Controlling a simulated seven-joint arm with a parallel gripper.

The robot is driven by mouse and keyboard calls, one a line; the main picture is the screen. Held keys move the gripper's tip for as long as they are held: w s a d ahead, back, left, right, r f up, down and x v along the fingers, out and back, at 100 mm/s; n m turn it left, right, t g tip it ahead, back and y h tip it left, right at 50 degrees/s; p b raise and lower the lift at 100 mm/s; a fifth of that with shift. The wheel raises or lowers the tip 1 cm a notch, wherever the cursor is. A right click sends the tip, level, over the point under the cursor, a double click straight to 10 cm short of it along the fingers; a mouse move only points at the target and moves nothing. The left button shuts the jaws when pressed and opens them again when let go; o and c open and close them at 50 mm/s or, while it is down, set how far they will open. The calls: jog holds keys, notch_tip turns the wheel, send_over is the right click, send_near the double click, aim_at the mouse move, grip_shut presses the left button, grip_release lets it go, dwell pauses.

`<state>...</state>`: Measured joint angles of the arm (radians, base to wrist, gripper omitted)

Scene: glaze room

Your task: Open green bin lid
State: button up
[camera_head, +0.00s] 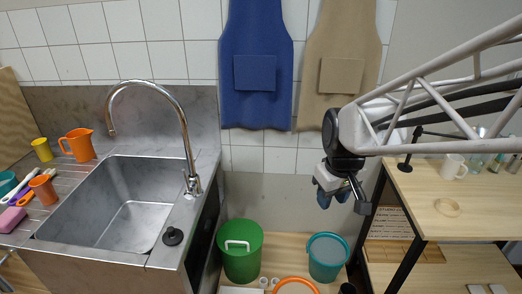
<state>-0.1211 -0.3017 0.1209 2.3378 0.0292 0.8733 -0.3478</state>
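The green bin (240,255) stands low on a wooden surface, right of the sink cabinet. A white handle (237,244) shows near its top; I cannot tell for certain whether the handle belongs to a lid, or how the lid sits. My gripper (340,197) hangs from the white tubular arm, up and to the right of the green bin and well apart from it. Its two dark fingertips point down with a gap between them, and nothing shows between them.
A teal bucket (328,257) stands right of the green bin, with an orange ring-shaped rim (296,286) in front. The steel sink (120,210) with its tall tap (186,135) is at left. A wooden shelf table (440,196) is at right. Aprons hang on the wall.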

jog(key=w+a+f+n+g, duration=0.1)
jog(key=w+a+f+n, duration=0.3)
jog(key=w+a+f, duration=0.45)
jog(key=w+a+f+n+g, duration=0.1)
jog(key=w+a+f+n, duration=0.2)
jog(key=a+f, duration=0.3)
jog(key=w+a+f+n, duration=0.3)
jog(key=w+a+f, duration=0.3)
jog(key=f, duration=0.6)
jog(key=w+a+f+n+g, duration=0.1)
jog(key=w+a+f, duration=0.4)
jog(key=f, duration=0.5)
jog(key=shift+w+a+n+g, duration=0.15)
jog(key=shift+a+n+g, duration=0.15)
jog(key=shift+a+n, duration=0.6)
jog(key=shift+f, duration=0.1)
jog(key=shift+s+f, duration=0.25)
jog(key=shift+f, duration=0.95)
jog(key=shift+s+f, duration=0.3)
jog(key=shift+f, duration=0.95)
jog(key=shift+s+f, duration=0.25)
jog(key=shift+f, duration=0.95)
jog(key=shift+c, duration=0.3)
grip_shut()
